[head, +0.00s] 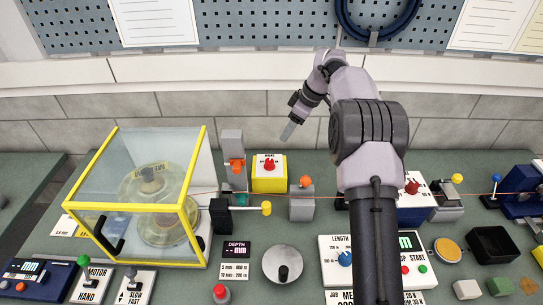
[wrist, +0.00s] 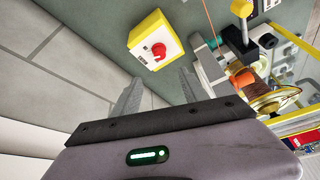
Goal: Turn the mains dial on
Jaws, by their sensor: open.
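The mains dial is a red knob (head: 269,163) on a white plate on top of a yellow box (head: 269,182), at the back of the bench in the head view. The plate's small lettering is too blurred to read surely. In the wrist view the red knob (wrist: 158,50) on its yellow-edged box lies ahead of my fingertips. My gripper (head: 288,132) is above and slightly behind the box, apart from it. In the wrist view my gripper (wrist: 158,88) has its two fingers spread with nothing between them.
A yellow-framed clear guard (head: 130,207) covers a spool at left. An orange-knobbed post (head: 305,185) stands right of the yellow box, and a grey post with an orange part (head: 235,165) left of it. A thin line runs across the bench. A tiled wall (head: 190,104) rises behind.

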